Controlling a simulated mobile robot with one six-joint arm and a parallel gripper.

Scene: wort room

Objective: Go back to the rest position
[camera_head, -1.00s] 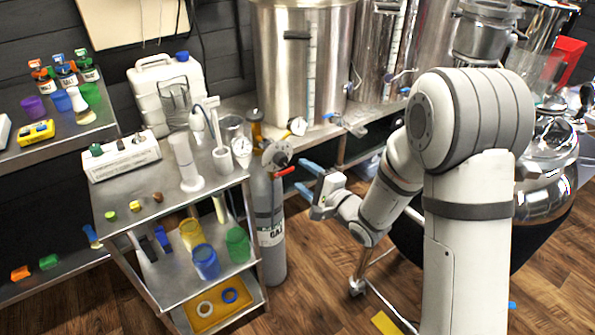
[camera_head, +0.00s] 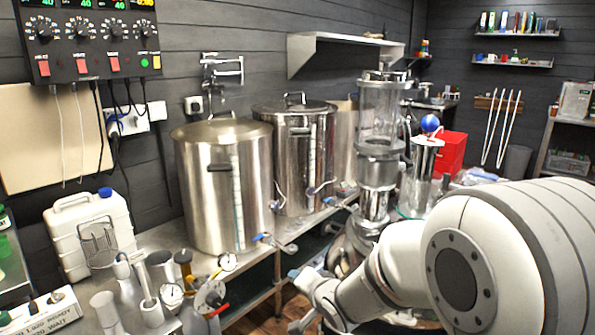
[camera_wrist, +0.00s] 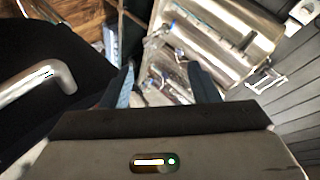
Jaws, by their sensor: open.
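My gripper shows in the wrist view (camera_wrist: 163,85), with its two blue-tipped fingers spread apart and nothing between them. My arm comes in from the right and covers the lower right of that view. Beyond the fingers in the wrist view lies a steel kettle (camera_wrist: 215,40), apart from them.
Steel kettles (camera_head: 225,190) stand along the steel bench (camera_head: 265,258) behind my gripper. A glass-and-steel column (camera_head: 380,150) stands close behind my arm. A gas bottle's gauge and valve (camera_head: 211,297) are left of my gripper. A white jug (camera_head: 90,235) is farther left.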

